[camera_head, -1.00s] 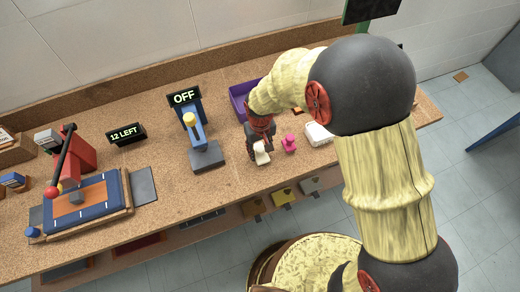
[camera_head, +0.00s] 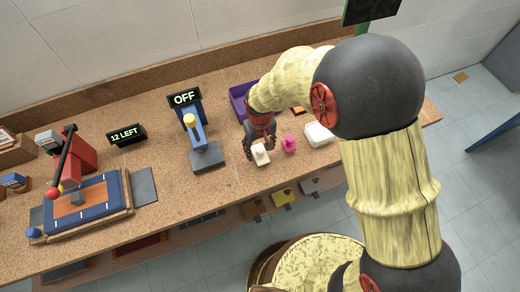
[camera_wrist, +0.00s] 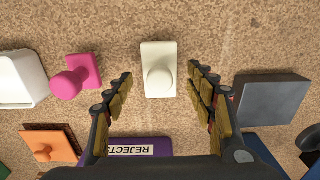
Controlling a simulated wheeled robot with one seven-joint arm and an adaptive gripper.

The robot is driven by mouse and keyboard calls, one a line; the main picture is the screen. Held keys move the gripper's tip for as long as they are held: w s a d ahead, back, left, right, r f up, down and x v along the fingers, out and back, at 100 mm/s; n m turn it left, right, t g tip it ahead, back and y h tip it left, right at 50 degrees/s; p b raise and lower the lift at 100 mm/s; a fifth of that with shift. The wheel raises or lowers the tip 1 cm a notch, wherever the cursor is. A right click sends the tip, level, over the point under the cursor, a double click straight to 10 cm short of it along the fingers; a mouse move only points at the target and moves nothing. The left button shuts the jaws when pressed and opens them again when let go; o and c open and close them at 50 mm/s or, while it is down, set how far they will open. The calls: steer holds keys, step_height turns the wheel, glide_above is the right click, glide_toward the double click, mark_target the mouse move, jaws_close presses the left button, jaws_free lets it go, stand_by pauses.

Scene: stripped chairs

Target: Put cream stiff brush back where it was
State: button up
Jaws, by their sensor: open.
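The cream stiff brush (camera_wrist: 158,70) stands on the cork worktop with its round knob facing up. In the wrist view it is between and just beyond the fingertips of my gripper (camera_wrist: 160,82). My gripper is open, with a finger on each side and a gap to the brush on both. In the head view my gripper (camera_head: 259,142) is low over the worktop, and the cream brush (camera_head: 261,155) shows at its front edge. I cannot tell how high the fingertips are above the worktop.
A pink knobbed piece (camera_wrist: 75,78) and a white container (camera_wrist: 20,78) lie left of the brush in the wrist view. An orange knobbed piece (camera_wrist: 50,146) and the purple REJECTS tray (camera_wrist: 140,149) are nearer. A grey plate (camera_wrist: 270,98) is right. Bare cork lies beyond the brush.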

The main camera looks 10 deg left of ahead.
mark_target(260, 150)
steer(key=d+r+m+t+p, duration=0.1)
steer(key=d+r, duration=0.2)
steer(key=r, duration=0.7)
steer(key=d+r+p, duration=0.1)
steer(key=d+r, duration=0.3)
steer(key=r, duration=0.5)
steer(key=s+d+r+m+t, duration=0.2)
steer(key=s+d+r, duration=0.5)
steer(key=d, duration=0.3)
steer(key=s+d+r+m+t, duration=0.2)
steer(key=s+d+r+m, duration=0.1)
steer(key=s+d+r, duration=0.4)
steer(key=d+r, duration=0.1)
steer(key=d, duration=0.2)
steer(key=shift+s+t, duration=0.2)
steer(key=shift+t, duration=0.1)
steer(key=shift+f+b, duration=0.9)
steer(key=shift+b, duration=0.1)
